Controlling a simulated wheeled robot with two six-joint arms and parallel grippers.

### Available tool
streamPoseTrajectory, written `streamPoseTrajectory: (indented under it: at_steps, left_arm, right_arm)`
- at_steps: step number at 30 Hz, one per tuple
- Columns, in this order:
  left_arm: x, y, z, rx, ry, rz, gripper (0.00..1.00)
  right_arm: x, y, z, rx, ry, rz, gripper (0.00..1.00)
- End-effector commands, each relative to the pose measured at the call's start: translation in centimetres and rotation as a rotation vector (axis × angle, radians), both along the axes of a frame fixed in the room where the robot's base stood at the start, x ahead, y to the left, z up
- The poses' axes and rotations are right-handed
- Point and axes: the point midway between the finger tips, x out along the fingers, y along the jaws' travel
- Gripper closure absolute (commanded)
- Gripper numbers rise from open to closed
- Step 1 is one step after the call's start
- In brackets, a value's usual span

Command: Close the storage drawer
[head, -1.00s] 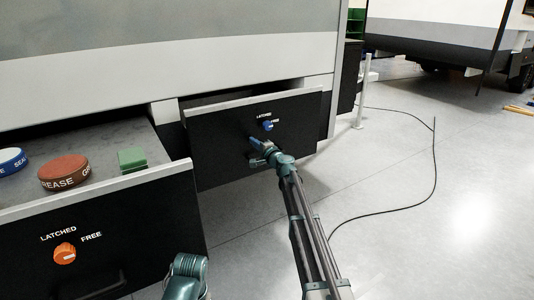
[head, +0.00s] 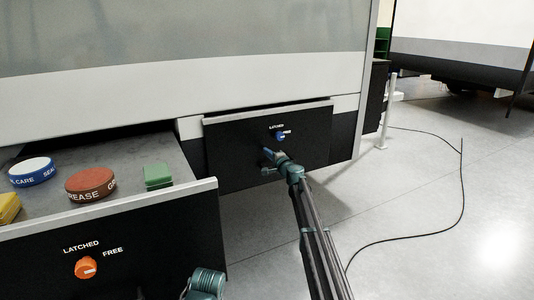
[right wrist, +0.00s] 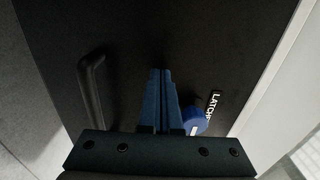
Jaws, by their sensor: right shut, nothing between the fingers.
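The right-hand black drawer (head: 230,165), with a blue knob (head: 280,136) marked LATCHED and FREE, stands with its front close to the caravan body; only a thin dark gap shows above it. My right gripper (head: 267,154) is shut and empty, its fingertips at this drawer's front, left of and below the knob. In the right wrist view the blue fingers (right wrist: 159,100) point at the black front between a bar handle (right wrist: 95,95) and the blue knob (right wrist: 195,121). Whether they touch is hard to tell.
A second drawer (head: 165,240) with an orange knob (head: 86,267) stands wide open at left. It holds a blue-white tin (head: 33,170), a brown grease tin (head: 90,184), a green block (head: 158,175) and a yellow item (head: 8,207). A cable (head: 462,190) lies on the floor at right.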

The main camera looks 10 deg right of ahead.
Motion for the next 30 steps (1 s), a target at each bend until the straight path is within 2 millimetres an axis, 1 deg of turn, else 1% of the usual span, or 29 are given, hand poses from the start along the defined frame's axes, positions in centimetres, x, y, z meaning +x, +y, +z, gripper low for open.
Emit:
streamPoseTrajectory:
  at_steps: [1,5,16,18,20,24,27,29,30]
  left_arm:
    - [0.0,0.0,0.0,0.0,0.0,0.0,0.0]
    - [0.0,0.0,0.0,0.0,0.0,0.0,0.0]
    - [0.0,0.0,0.0,0.0,0.0,0.0,0.0]
    - [0.0,0.0,0.0,0.0,0.0,0.0,0.0]
    - [0.0,0.0,0.0,0.0,0.0,0.0,0.0]
    - [0.0,0.0,0.0,0.0,0.0,0.0,0.0]
    - [0.0,0.0,0.0,0.0,0.0,0.0,0.0]
    - [0.0,0.0,0.0,0.0,0.0,0.0,0.0]
    - [0.0,0.0,0.0,0.0,0.0,0.0,0.0]
  right_arm:
    - [-0.8,-0.1,0.0,0.0,0.0,0.0,1.0]
    - [-2.6,-0.3,0.0,0.0,0.0,0.001,1.0]
    - [-10.3,-2.4,0.0,0.0,0.0,0.0,1.0]
    - [-11.3,-2.8,0.0,0.0,0.0,0.001,1.0]
    - [-11.9,-2.9,0.0,0.0,0.0,0.001,1.0]
    - [-12.4,-3.1,0.0,0.0,0.0,0.002,1.0]
    - [-12.7,-2.7,-0.1,-0.012,0.003,0.013,1.0]
    - [-13.6,-1.6,-0.5,-0.048,0.01,0.042,1.0]
    - [-14.6,-0.5,-1.0,-0.087,0.02,0.073,1.0]
